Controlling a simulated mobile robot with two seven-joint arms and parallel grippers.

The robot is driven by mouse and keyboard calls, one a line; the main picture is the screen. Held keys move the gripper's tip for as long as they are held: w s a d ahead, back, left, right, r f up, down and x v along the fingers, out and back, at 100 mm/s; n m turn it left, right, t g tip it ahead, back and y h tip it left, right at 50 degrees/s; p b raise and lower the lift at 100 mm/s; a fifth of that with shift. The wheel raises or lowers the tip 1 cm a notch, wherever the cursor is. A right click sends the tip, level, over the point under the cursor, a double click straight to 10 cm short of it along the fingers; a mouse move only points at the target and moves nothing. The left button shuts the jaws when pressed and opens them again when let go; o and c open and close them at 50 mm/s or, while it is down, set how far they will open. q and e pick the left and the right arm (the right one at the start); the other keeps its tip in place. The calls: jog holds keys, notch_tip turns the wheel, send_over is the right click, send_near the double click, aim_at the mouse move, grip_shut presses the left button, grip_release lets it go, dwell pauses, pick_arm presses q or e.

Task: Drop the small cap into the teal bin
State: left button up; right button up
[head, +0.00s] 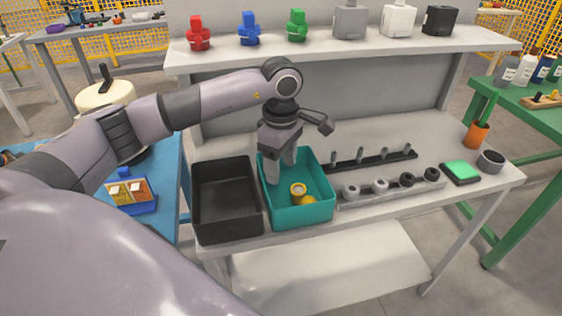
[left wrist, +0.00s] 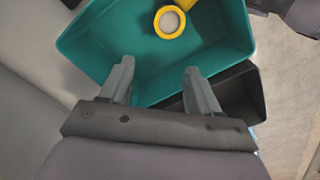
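The teal bin (head: 318,213) stands on the white workbench, and it fills much of the left wrist view (left wrist: 95,40). A small yellow cap (head: 298,189) with a pale centre lies inside the bin; it also shows near the top of the left wrist view (left wrist: 170,21). Another yellow part shows right beside it, and I cannot tell whether the two are one piece. My left gripper (head: 280,174) points down into the left side of the bin. In the left wrist view its fingers (left wrist: 158,70) are apart with nothing between them. My right gripper is not in view.
A black bin (head: 228,229) stands directly left of the teal bin. To the right are a dark rack with pegs (head: 375,160) and a grey strip with several round parts (head: 392,191). A shelf (head: 340,53) with several coloured parts runs behind.

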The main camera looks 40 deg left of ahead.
pick_arm(q)
jog(key=shift+r, duration=0.15)
notch_tip(320, 180, up, 7)
dwell(0.4)
dwell(0.4)
